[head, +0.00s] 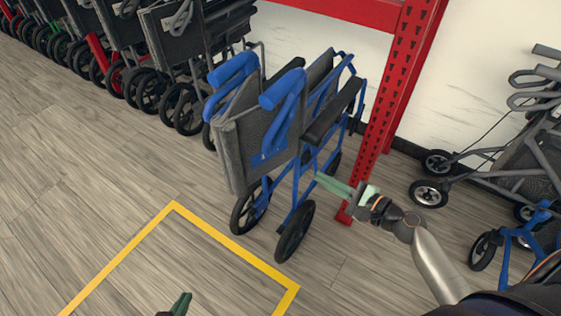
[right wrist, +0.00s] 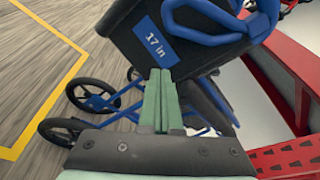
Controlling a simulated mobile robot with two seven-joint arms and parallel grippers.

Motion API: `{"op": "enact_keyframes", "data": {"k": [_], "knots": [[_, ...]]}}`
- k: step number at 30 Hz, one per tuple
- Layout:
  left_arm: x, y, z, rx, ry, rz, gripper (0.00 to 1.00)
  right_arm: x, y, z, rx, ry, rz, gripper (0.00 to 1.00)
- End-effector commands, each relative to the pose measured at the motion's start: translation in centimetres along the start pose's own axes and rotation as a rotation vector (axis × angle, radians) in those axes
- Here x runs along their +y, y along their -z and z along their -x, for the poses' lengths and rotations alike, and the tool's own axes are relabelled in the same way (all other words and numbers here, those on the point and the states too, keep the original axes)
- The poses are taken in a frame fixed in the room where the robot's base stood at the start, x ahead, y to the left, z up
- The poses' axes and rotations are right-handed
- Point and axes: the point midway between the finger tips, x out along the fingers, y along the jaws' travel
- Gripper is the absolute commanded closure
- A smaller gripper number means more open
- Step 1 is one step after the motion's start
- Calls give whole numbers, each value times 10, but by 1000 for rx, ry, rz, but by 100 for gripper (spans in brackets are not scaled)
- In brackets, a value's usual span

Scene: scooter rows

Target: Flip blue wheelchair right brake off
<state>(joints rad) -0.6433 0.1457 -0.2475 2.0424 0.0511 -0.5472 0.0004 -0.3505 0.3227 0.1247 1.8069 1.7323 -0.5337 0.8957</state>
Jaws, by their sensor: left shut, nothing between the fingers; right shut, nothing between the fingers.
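The blue wheelchair (head: 285,115) stands folded in the middle of the head view, with blue push handles, a grey back and black wheels. It also shows in the right wrist view, with its "17 in" label (right wrist: 155,42). My right gripper (head: 318,178) is shut and empty, its green fingers reaching in low beside the wheelchair's right side, near the frame above a wheel. In the right wrist view its fingertips (right wrist: 160,73) lie just below the label; I cannot tell whether they touch anything. The right brake lever cannot be made out. My left gripper (head: 182,302) shows shut at the bottom edge.
A red rack post (head: 385,105) stands close behind my right gripper. More folded wheelchairs (head: 185,45) line the back left. Grey rollators (head: 535,150) stand at the right. Yellow tape (head: 235,247) marks the open floor in front.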

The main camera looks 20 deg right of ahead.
Motion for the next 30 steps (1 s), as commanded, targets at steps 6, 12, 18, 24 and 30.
{"op": "enact_keyframes", "data": {"k": [6,12,18,24,30], "knots": [[0,0,0,0,0,0,100,0,0,-2,1,0,3,100],[0,0,0,-1,1,0,100,-1,0,-22,-1,0,3,100],[0,0,0,-2,1,0,100,0,-1,-61,-2,1,3,100],[-1,-2,-1,-3,2,0,100,0,0,-100,-1,0,3,100],[1,12,11,-5,1,1,100,-2,-29,-106,1,-2,3,100]]}}
